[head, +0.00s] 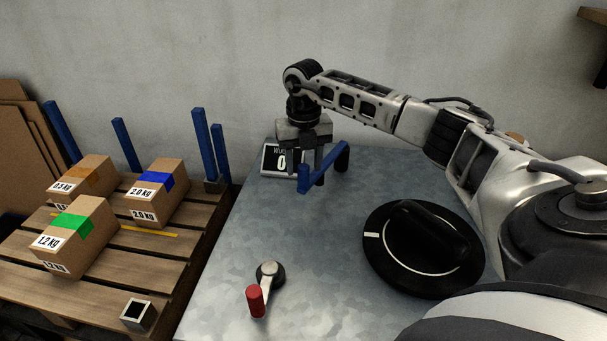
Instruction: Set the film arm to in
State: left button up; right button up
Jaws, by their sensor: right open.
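A blue bent bar (327,167), which may be the film arm, stands at the back of the grey metal table, one end toward the wall and the other nearer me. My right gripper (311,160) points down at the bar's left side, its fingers open and close to it. I cannot tell whether they touch the bar, and the gripper hides part of the area behind. A crank with a red grip (256,301) stands at the table's front left. A big black dial (424,249) with a white mark lies at the right. My left gripper is not in view.
A small sign (270,159), partly covered, stands behind my gripper. The grey table (225,265) is clear in the middle. A wooden pallet (120,260) with several labelled boxes and blue posts is at the left. A wall closes off the back.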

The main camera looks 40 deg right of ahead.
jog(key=shift+f, duration=1.95)
